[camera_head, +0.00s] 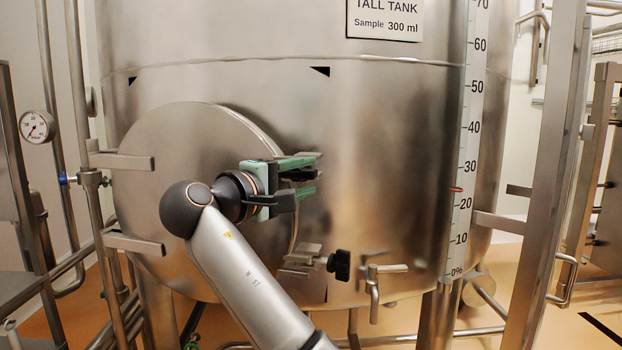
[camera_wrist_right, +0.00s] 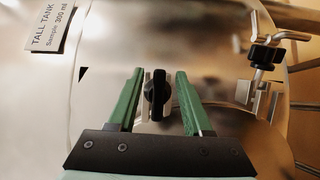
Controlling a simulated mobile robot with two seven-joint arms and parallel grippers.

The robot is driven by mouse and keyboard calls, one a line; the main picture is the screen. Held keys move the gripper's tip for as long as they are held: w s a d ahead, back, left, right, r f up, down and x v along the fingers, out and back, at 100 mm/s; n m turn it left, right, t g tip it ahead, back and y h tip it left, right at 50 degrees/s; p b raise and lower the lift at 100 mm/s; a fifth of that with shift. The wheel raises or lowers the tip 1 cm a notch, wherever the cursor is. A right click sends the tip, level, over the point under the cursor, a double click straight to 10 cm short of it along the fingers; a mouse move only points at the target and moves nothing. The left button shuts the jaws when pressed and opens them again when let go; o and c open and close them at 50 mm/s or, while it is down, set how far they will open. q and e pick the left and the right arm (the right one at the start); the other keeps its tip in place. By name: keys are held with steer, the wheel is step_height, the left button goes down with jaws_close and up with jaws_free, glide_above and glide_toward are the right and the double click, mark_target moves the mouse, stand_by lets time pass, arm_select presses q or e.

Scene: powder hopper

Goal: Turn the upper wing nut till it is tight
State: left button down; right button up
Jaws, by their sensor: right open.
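The upper wing nut (camera_wrist_right: 157,95) is black and shows in the right wrist view between the two green fingers of my right gripper (camera_wrist_right: 159,75). A gap shows on each side of it, so the fingers are open around it and not closed on it. In the head view my right gripper (camera_head: 311,174) is at the right edge of the round hatch (camera_head: 180,150), fingers pointing right, and it largely hides the upper wing nut. The lower wing nut (camera_head: 340,265) is black and sits on its bracket (camera_head: 303,258) below; it also shows in the wrist view (camera_wrist_right: 265,54). My left gripper is not in view.
The steel tank (camera_head: 390,150) fills the middle, with a level scale (camera_head: 467,150) on its right. A small valve (camera_head: 374,283) juts out at lower right. Pipes and a gauge (camera_head: 37,126) stand at left. A steel post (camera_head: 548,170) stands at right.

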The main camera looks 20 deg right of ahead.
steer(key=b+v, duration=0.1)
steer(key=v, duration=0.9)
stand_by(0.9)
